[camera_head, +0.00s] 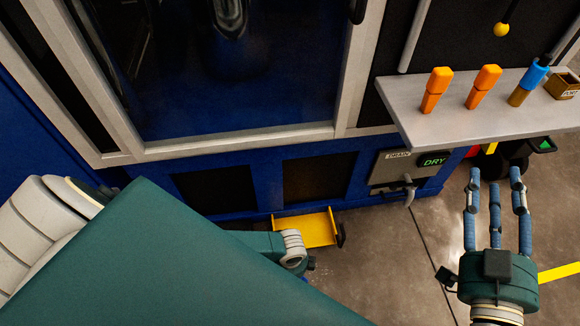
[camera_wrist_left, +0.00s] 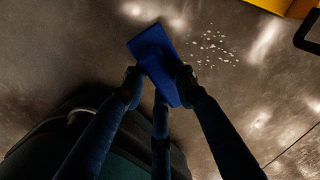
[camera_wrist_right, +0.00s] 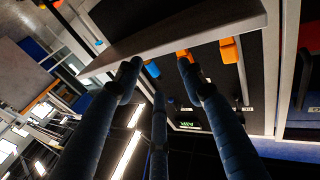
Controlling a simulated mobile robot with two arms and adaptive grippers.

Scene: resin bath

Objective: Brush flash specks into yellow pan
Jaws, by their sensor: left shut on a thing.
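The yellow pan (camera_head: 318,229) lies on the floor against the blue machine base, its black handle at the right. Its edge shows at the top right of the left wrist view (camera_wrist_left: 288,6). Small pale flash specks (camera_wrist_left: 214,48) are scattered on the floor, apart from the pan. My left gripper (camera_wrist_left: 159,78) is shut on a blue block-like brush (camera_wrist_left: 152,50), close to the specks on their left. Its bristles cannot be made out. My right gripper (camera_head: 495,180) is open and empty near the shelf.
A grey shelf (camera_head: 450,125) juts out at the right, with two orange-handled tools (camera_head: 437,88), a blue-topped tool (camera_head: 527,82) and a small box (camera_head: 563,86). A drain panel (camera_head: 388,165) reads DRY beside it. The floor in front is mostly clear.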

